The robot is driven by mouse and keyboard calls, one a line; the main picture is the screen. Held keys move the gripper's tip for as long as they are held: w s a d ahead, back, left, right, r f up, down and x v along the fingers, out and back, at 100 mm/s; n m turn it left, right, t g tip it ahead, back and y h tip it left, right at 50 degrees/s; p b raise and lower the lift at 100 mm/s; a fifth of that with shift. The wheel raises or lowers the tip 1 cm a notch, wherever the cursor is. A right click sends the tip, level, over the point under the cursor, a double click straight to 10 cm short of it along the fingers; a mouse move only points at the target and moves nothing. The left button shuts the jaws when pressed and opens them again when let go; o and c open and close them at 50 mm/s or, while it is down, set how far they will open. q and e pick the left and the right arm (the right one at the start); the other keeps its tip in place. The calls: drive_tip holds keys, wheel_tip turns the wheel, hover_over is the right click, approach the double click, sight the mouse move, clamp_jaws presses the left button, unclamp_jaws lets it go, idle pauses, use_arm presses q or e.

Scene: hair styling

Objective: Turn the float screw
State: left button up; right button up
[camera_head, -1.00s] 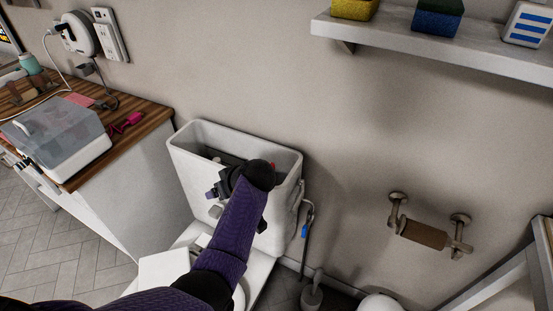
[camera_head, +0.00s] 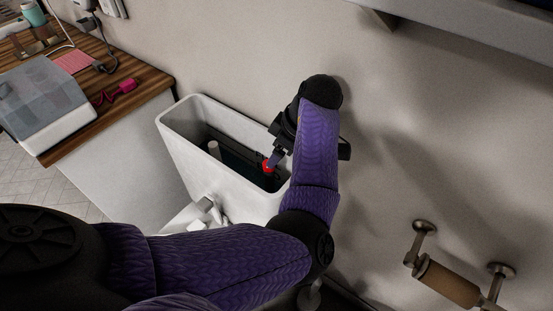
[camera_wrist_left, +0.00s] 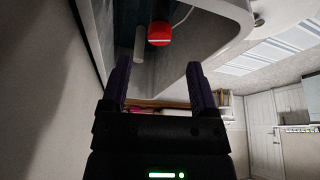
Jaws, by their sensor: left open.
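The open white toilet tank (camera_head: 180,140) stands against the wall. A red part (camera_head: 268,167), which looks like the float screw, sits inside it near the right end. In the left wrist view the red part (camera_wrist_left: 159,33) is a round red piece with a lighter band, beyond the fingertips and roughly centred between them. My left gripper (camera_head: 274,158) is over the right end of the tank, its visible finger close to the red part. In the wrist view the left gripper (camera_wrist_left: 158,66) is open, with nothing between its fingers. My right gripper is in neither view.
A pale upright tube (camera_head: 214,150) stands inside the tank, left of the red part. A wooden-topped counter (camera_head: 150,88) with a clear-lidded box (camera_head: 45,100) is at left. A paper holder (camera_head: 447,282) is on the wall at lower right. A shelf (camera_head: 470,35) is above.

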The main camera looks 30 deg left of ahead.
use_arm(q)
drive_tip(key=b+x, duration=0.1)
drive_tip(key=x, duration=0.4)
drive_tip(key=shift+f+b, duration=0.15)
drive_tip(key=shift+b, duration=0.15)
drive_tip(key=shift+f, duration=0.1)
drive_tip(key=c, duration=1)
clamp_jaws()
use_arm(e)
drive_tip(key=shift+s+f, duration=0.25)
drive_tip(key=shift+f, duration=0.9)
